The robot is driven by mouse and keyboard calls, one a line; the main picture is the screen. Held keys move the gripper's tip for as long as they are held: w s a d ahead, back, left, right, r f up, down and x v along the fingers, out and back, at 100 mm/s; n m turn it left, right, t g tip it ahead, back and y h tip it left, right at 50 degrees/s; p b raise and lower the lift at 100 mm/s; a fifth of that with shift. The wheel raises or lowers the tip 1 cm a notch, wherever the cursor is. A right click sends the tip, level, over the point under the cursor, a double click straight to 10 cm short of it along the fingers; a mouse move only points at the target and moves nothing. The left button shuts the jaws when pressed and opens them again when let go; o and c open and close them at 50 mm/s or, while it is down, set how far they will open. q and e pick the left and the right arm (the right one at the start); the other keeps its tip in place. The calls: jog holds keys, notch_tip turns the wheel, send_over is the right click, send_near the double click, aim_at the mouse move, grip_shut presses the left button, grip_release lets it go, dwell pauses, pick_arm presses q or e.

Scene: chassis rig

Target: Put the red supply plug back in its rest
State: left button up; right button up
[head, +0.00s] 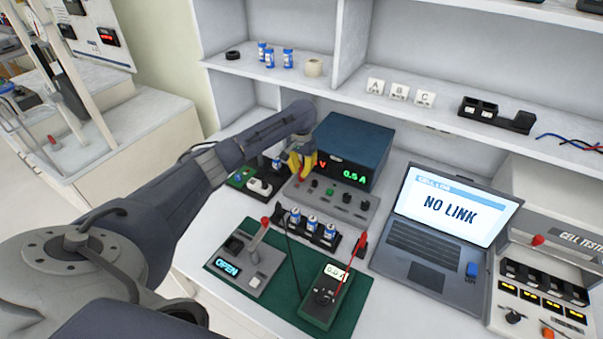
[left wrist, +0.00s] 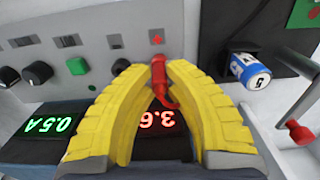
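My left gripper (head: 301,172) has yellow fingers and is at the front left of the blue power supply (head: 352,150), over its grey control panel (head: 335,205). In the left wrist view the fingertips (left wrist: 163,68) close in on the red supply plug (left wrist: 162,88) from both sides. The plug's tip points toward the grey panel, near a small red mark (left wrist: 156,40). Whether the plug touches the panel is hard to tell. I cannot make out the plug's rest for certain. My right gripper is not in view.
A battery (left wrist: 248,68) sits in a dark holder beside the fingers. Several batteries stand in a rack (head: 330,241) in front of the panel. A green mat (head: 225,268) carries a lever switch (head: 257,238) and a meter (head: 322,297). A laptop (head: 430,232) stands to the right.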

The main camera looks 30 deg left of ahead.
pick_arm(q)
grip_shut()
jog(key=shift+r, duration=0.1)
